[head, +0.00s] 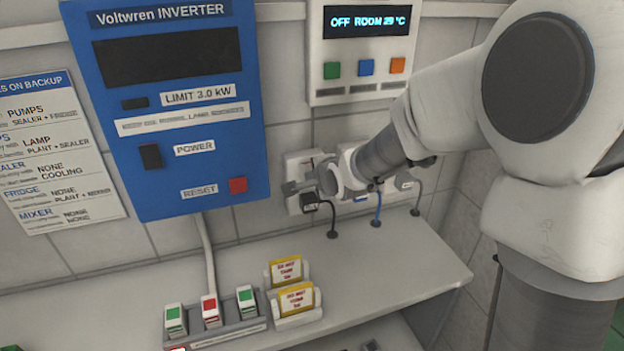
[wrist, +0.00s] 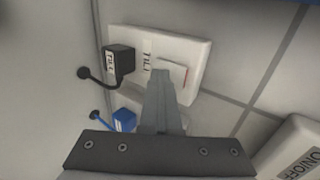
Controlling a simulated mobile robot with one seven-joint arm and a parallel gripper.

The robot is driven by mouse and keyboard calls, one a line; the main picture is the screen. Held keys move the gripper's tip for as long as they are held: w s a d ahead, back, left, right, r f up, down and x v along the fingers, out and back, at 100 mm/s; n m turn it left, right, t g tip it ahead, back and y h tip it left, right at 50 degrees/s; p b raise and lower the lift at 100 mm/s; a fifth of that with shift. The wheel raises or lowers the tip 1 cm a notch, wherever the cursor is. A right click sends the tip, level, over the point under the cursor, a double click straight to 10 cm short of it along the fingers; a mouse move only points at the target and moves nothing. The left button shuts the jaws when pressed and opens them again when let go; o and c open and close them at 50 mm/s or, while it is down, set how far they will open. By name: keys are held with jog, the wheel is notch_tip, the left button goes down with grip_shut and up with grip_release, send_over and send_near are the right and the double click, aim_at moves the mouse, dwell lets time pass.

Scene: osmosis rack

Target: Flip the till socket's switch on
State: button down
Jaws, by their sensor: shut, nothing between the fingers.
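The till socket (head: 293,160) is a white wall plate below and right of the inverter in the head view. In the wrist view the same plate (wrist: 195,48) carries a "TILL" label, a black plug (wrist: 118,59) and a white switch (wrist: 183,74) with a red edge. My gripper (head: 290,187) is shut and empty in front of the plate. In the wrist view the fingertips (wrist: 160,76) are beside the switch and overlap its near side; I cannot tell if they touch. The switch is hidden behind the gripper in the head view.
The blue inverter (head: 183,168) with its power and reset switches is close left. A white panel (head: 362,55) reading "OFF ROOM 29 °C" hangs above. A blue plug (wrist: 124,120) sits at a neighbouring socket. The shelf (head: 400,272) below holds several breakers and yellow cards (head: 296,299).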

jog(key=shift+r+p, duration=0.1)
jog(key=shift+p, duration=0.25)
jog(key=shift+w+r+p, duration=0.1)
jog(key=shift+r+p, duration=0.65)
